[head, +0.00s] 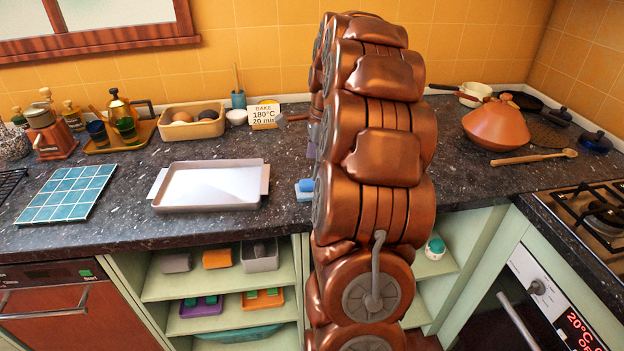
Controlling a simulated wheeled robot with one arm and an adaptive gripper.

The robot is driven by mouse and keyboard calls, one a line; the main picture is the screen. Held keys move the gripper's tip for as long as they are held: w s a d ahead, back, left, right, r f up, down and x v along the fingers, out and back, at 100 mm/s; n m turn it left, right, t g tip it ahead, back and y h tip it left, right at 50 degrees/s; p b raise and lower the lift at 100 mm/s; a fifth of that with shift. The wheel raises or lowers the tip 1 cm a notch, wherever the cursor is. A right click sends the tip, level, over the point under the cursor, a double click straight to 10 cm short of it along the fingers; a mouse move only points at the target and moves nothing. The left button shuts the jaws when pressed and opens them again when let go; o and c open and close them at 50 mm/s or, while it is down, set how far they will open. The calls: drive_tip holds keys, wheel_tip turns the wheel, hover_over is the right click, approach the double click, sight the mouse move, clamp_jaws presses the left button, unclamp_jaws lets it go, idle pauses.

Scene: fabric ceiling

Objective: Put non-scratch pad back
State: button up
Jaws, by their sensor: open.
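A small blue and white pad (305,190) lies on the dark speckled counter, right of the pale tray. It looks like the non-scratch pad, but it is too small to be sure. My arm stands close by on its right and may hide part of it. On the open shelves below are a grey block (176,262), an orange block (217,259) and a grey bin (260,257) with a dark item in it. Lower down are a purple holder (201,309) and an orange holder (262,302), both with green parts. My gripper does not show; my copper arm fills the middle.
A pale metal tray (211,187) and a blue tiled mat (66,192) lie on the left counter. Bottles, an egg box (192,121) and a bake sign (264,115) stand behind. An orange pot (497,124), a wooden spoon (536,158) and a hob (598,212) are right.

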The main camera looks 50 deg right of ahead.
drive_tip(key=shift+s+d+r, duration=0.1)
drive_tip(key=shift+d+r, duration=0.05)
drive_tip(key=shift+r, duration=1.15)
drive_tip(key=shift+s+d+r, duration=0.1)
drive_tip(key=shift+d+r, duration=0.05)
drive_tip(key=shift+r, duration=1.1)
drive_tip(key=s+a+f+n+g, duration=0.1)
drive_tip(key=s+a+n, duration=0.2)
drive_tip(key=a+n, duration=0.65)
drive_tip(key=s+a+f+n+g, duration=0.1)
drive_tip(key=s+a+n, duration=0.25)
drive_tip(key=a, duration=1.05)
drive_tip(key=s+a+f+n, duration=0.3)
drive_tip(key=s+a+n, duration=0.2)
drive_tip(key=s, duration=0.3)
drive_tip(key=s+a+f+n+h, duration=0.1)
drive_tip(key=s+a+f+n, duration=0.3)
drive_tip(key=s+n, duration=0.3)
drive_tip(key=shift+s+a+f+g, duration=0.15)
drive_tip(key=shift+s+a+g, duration=0.25)
drive_tip(key=shift+s+a, duration=0.3)
wheel_tip(320, 180, up, 4)
drive_tip(key=p, duration=0.3)
drive_tip(key=shift+r+p, duration=0.2)
drive_tip(key=shift+p, duration=0.2)
drive_tip(key=shift+f, duration=0.2)
